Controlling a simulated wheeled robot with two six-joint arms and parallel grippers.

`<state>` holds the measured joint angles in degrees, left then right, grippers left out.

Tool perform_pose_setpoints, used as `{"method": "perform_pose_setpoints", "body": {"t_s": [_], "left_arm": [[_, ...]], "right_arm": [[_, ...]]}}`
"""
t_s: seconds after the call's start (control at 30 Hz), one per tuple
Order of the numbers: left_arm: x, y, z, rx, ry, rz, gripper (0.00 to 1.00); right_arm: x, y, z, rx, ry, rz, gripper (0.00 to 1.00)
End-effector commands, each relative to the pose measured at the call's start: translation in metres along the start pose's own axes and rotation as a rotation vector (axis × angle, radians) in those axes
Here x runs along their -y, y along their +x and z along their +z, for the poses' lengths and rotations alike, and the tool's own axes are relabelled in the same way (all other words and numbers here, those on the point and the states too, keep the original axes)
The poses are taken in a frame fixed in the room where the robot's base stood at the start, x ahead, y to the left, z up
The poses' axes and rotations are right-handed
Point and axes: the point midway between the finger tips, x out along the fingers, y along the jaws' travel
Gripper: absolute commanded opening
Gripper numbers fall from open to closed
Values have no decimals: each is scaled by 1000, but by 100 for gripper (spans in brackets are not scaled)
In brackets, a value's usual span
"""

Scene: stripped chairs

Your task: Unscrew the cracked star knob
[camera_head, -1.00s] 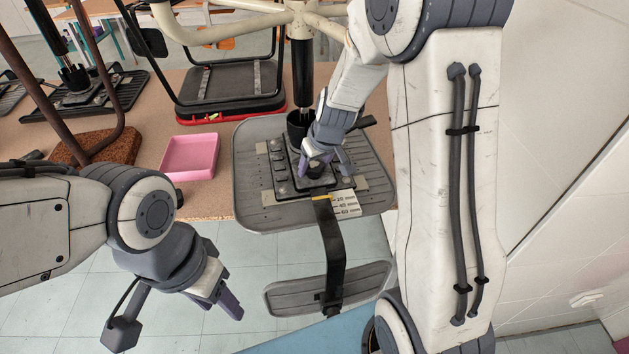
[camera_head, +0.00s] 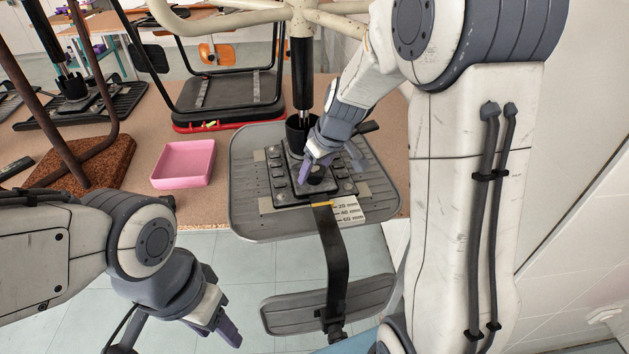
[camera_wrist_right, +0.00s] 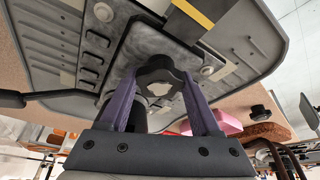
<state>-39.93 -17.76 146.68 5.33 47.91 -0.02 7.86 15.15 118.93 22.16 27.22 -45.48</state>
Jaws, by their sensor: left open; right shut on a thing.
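The dark star knob (camera_wrist_right: 160,82) sits on the metal plate under the upturned grey chair seat (camera_head: 250,222). It also shows in the head view (camera_head: 317,175), partly covered by a purple finger. My right gripper (camera_wrist_right: 162,88) is shut on the knob, one purple finger on each side; in the head view it reaches down from upper right (camera_head: 315,170). A crack cannot be made out. My left gripper (camera_head: 222,325) is open and empty, low at the left, in front of the table edge and apart from the chair.
A pink tray (camera_head: 184,166) stands on the brown table left of the seat. A small black knob-like thing (camera_wrist_right: 259,112) lies near it. The chair's black column (camera_head: 301,72) rises behind the knob; a black bar (camera_head: 331,245) leads to the backrest (camera_head: 294,313). Another upturned chair (camera_head: 226,92) stands behind.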

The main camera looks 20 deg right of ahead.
Motion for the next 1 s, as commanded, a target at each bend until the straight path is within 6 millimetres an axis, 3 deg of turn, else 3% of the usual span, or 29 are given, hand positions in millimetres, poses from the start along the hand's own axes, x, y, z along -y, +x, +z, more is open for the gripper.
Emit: {"method": "perform_pose_setpoints", "body": {"t_s": [0.3,0.67,0.7,0.77,0.8,1.0], "left_arm": [[2,25,1,0,0,0,50],[2,27,2,0,0,0,50],[2,27,2,0,0,0,50],[2,27,1,0,0,0,50],[2,27,1,0,0,0,50],[2,27,1,0,0,0,50]], "right_arm": [[0,4,1,-2,-113,-49,0],[2,1,0,1,-160,-71,0],[2,1,1,1,-159,-71,72],[1,1,1,1,-159,-71,95],[1,1,1,1,-159,-71,99],[1,0,1,1,-159,-69,99]]}}
